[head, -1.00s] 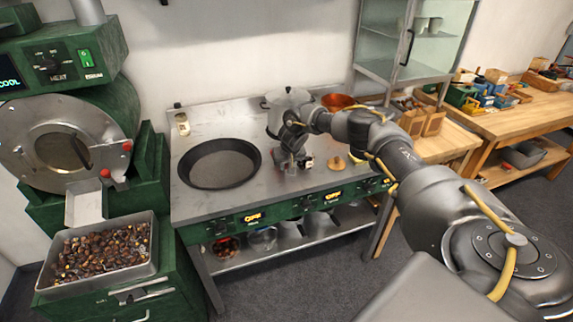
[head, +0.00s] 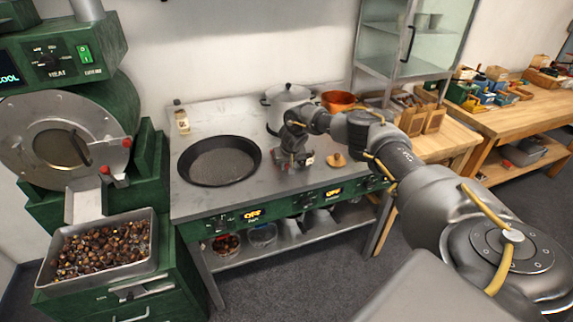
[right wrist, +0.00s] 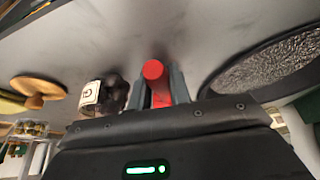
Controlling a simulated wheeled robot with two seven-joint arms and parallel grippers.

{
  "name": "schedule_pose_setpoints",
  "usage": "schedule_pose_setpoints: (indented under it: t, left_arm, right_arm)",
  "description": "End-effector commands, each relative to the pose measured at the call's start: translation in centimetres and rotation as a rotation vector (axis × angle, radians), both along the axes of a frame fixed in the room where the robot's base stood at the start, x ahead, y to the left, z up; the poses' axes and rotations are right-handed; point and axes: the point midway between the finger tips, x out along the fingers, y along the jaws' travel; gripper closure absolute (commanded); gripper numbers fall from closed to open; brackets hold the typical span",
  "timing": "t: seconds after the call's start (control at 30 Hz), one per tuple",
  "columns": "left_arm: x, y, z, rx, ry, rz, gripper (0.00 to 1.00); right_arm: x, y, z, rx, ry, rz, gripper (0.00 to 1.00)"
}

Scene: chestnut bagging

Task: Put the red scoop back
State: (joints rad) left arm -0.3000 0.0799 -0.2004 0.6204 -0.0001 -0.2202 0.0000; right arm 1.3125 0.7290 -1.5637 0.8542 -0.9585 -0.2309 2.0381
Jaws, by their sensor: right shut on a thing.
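The red scoop's handle (right wrist: 155,82) shows end-on in the right wrist view, upper middle. My right gripper (right wrist: 159,92) is shut on it, with a grey finger on either side. The scoop's bowl is hidden in that view. In the head view my right gripper (head: 292,164) is low over the steel worktop, just right of the black pan (head: 219,161). There the gripper hides most of the scoop, and I cannot tell whether it touches the worktop. My left gripper is not in view.
A wooden lid (head: 337,160) lies right of my gripper. A small dark object with a white label (right wrist: 90,97) stands close beside it. A lidded pot (head: 287,97) and a copper bowl (head: 338,101) are behind. A chestnut tray (head: 152,257) is at the left.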

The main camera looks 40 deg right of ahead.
Motion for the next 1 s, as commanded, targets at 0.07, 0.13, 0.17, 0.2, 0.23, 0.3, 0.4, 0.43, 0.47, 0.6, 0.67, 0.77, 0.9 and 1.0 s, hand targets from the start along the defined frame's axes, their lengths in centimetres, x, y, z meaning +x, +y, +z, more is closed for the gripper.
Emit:
schedule_pose_setpoints:
  t: [0.07,0.13,0.17,0.2,0.23,0.3,0.4,0.43,0.47,0.6,0.67,0.77,0.9,1.0]
  left_arm:
    - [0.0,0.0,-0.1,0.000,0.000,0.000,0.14]
    - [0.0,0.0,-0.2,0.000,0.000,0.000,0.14]
    - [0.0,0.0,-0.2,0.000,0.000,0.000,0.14]
    - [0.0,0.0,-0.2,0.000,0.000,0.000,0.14]
    - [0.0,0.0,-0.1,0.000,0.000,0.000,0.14]
    - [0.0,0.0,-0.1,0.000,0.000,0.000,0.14]
    - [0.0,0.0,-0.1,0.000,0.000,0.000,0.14]
    - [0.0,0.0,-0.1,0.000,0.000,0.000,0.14]
    - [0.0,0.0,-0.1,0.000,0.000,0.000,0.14]
    - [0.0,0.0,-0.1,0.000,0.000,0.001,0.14]
    - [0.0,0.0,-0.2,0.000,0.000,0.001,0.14]
    - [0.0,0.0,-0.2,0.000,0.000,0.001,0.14]
    - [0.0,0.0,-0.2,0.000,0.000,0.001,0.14]
    - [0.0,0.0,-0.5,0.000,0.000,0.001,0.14]
  right_arm:
    - [0.0,0.0,-0.2,0.000,0.000,0.000,1.00]
    - [0.0,0.0,-0.3,0.000,0.000,0.000,1.00]
    - [0.0,0.0,-0.4,0.001,0.000,0.000,1.00]
    - [0.0,0.0,-0.5,0.001,0.000,0.000,1.00]
    - [0.0,0.0,-0.4,0.000,-0.001,0.000,0.77]
    - [0.0,0.0,-0.4,0.000,-0.001,0.000,0.67]
    - [0.0,0.0,-0.4,0.001,0.000,0.000,0.55]
    - [0.0,0.0,-0.4,0.001,0.000,0.000,0.55]
    - [0.0,0.0,-0.4,0.001,0.000,0.000,0.55]
    - [0.0,0.0,-0.4,0.000,0.000,0.000,0.55]
    - [0.0,0.0,-0.4,0.001,0.000,0.000,0.55]
    - [-0.2,0.1,0.1,0.002,0.000,0.001,0.55]
    - [-0.8,0.4,1.8,0.002,-0.002,0.001,0.55]
    - [-1.5,0.7,3.6,0.004,-0.004,0.002,0.55]
